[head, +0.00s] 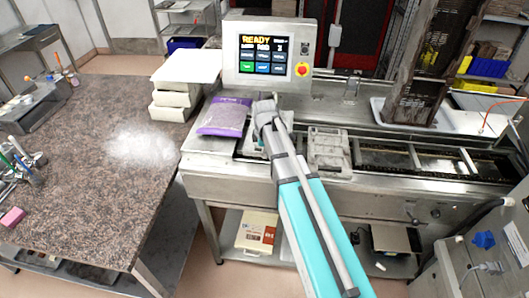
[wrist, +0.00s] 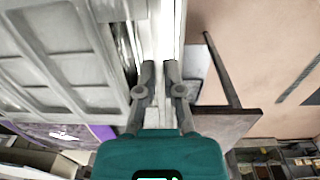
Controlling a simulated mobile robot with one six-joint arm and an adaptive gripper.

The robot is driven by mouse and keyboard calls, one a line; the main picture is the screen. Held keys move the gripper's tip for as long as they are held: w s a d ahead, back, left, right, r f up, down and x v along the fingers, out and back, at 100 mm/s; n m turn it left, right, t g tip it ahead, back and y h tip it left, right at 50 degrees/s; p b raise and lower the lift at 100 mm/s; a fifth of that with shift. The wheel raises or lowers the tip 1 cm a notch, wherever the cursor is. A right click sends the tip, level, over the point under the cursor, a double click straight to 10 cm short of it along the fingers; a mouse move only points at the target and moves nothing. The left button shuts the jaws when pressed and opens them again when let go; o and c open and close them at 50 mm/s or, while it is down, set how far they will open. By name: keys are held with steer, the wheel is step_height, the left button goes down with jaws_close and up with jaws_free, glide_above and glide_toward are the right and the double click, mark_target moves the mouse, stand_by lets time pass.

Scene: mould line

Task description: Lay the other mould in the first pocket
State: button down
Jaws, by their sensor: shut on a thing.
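My gripper (head: 264,108) is over the left end of the steel line. A grey compartmented mould (head: 252,147) is beneath it, mostly hidden by my arm. In the wrist view, my gripper's fingers (wrist: 160,72) are close together on a pale edge, apparently the rim of this mould (wrist: 68,68), which fills the upper left. Whether it is clear of the steel below I cannot tell. Another grey mould (head: 328,146) lies right of my arm. Right of that mould, a dark channel (head: 383,158) is divided by metal bars into open pockets.
A purple bag (head: 224,116) lies left of my gripper. A control screen (head: 265,56) reading READY stands behind. White boxes (head: 174,104) are stacked at the granite table's back corner. A tall dark stack (head: 413,85) rises behind the channel. The granite table's middle (head: 95,165) is mostly bare.

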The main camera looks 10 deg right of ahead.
mark_target(265, 170)
steer(key=shift+f+b, duration=3.25)
steer(key=shift+f, duration=0.2)
steer(key=c, duration=0.7)
jaws_free()
